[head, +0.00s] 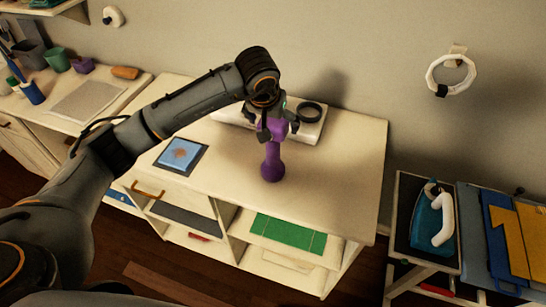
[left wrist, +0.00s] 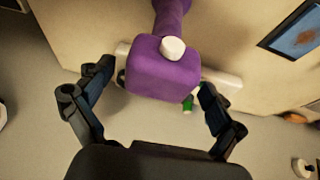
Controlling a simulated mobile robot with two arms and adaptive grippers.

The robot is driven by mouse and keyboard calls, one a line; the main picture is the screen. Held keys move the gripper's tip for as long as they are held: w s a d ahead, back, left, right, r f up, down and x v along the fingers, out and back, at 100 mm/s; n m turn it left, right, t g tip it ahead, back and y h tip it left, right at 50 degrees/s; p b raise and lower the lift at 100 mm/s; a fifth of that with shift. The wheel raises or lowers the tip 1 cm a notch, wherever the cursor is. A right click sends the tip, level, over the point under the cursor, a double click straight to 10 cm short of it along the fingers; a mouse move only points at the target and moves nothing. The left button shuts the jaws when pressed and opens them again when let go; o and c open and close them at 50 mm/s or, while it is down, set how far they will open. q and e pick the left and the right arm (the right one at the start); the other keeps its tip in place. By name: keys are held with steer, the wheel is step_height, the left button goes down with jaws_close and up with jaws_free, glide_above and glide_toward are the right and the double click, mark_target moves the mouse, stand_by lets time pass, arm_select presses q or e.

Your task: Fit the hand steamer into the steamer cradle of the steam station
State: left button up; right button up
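The purple hand steamer (head: 272,165) is on the white cabinet top, its rounded end towards me and its boxy head under my left gripper (head: 275,128). In the left wrist view the steamer's head (left wrist: 163,75) with a white button lies between the spread fingers of my left gripper (left wrist: 157,80). A gap shows beside the left finger; contact at the right finger is unclear. The steam station (head: 306,130) is a white base just behind, with a black ring-shaped cradle (head: 311,112) at its right. My arm hides part of the station. My right gripper is not in view.
A framed blue picture-like panel (head: 181,155) lies on the cabinet top (head: 335,175) at left. The top's right side is clear. A teal iron (head: 428,222) stands on a lower rack at right. A side counter at left holds cups and a grey mat (head: 87,102).

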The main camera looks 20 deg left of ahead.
arm_select(q)
steer(key=c, duration=1.6)
steer(key=shift+w+r, duration=0.1)
steer(key=shift+r, duration=0.1)
